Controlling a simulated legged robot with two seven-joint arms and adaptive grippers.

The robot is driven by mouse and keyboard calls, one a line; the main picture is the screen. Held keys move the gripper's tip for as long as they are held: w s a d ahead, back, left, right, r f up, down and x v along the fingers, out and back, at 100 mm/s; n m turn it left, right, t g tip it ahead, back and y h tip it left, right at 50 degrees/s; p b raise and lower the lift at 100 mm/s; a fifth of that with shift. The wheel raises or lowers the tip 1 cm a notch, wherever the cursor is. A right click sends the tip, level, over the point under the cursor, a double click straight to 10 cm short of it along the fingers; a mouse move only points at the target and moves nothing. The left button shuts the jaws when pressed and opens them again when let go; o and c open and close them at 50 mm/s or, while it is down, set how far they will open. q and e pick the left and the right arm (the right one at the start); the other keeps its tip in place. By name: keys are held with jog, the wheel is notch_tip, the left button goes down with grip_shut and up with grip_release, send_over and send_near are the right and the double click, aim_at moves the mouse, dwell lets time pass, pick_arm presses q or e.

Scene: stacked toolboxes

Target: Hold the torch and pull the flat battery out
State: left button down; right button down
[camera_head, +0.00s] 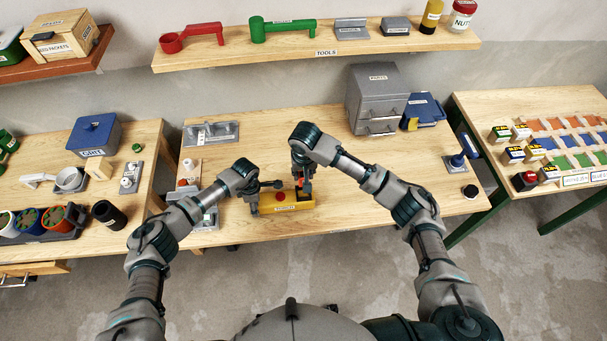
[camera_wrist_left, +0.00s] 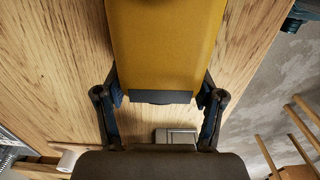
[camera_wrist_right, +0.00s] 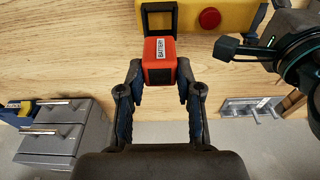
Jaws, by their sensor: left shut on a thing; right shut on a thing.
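The yellow torch (camera_head: 287,200) lies on the middle bench near its front edge, with a red button on top and a dark open bay at its right end. My left gripper (camera_wrist_left: 160,97) is shut on the torch body, one finger on each side. The orange-red battery (camera_wrist_right: 159,62), labelled BATTERY, is between the fingers of my right gripper (camera_wrist_right: 159,85), which is shut on it. The battery shows beside the black-edged bay (camera_wrist_right: 159,18) of the torch. I cannot tell whether its far end is still inside the bay.
Grey drawers (camera_head: 378,98) and a blue box (camera_head: 423,110) stand at the bench's back right. A grey holder (camera_head: 211,133) is at the back left. A shelf (camera_head: 320,45) of tools hangs above.

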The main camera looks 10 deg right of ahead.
pick_arm(q)
jog(key=shift+s+f, duration=0.1)
jog(key=shift+f, duration=0.05)
jog(key=shift+c, duration=1.2)
grip_release()
jog(key=shift+o, duration=1)
pick_arm(e)
jog(key=shift+w+f, duration=0.1)
jog(key=shift+w, duration=0.05)
jog(key=shift+a, duration=0.1)
pick_arm(q)
jog(key=shift+r, duration=0.2)
pick_arm(e)
jog(key=shift+r, duration=4.1)
pick_arm(q)
notch_tip(320, 180, up, 20)
jog(key=shift+w+f, duration=0.25)
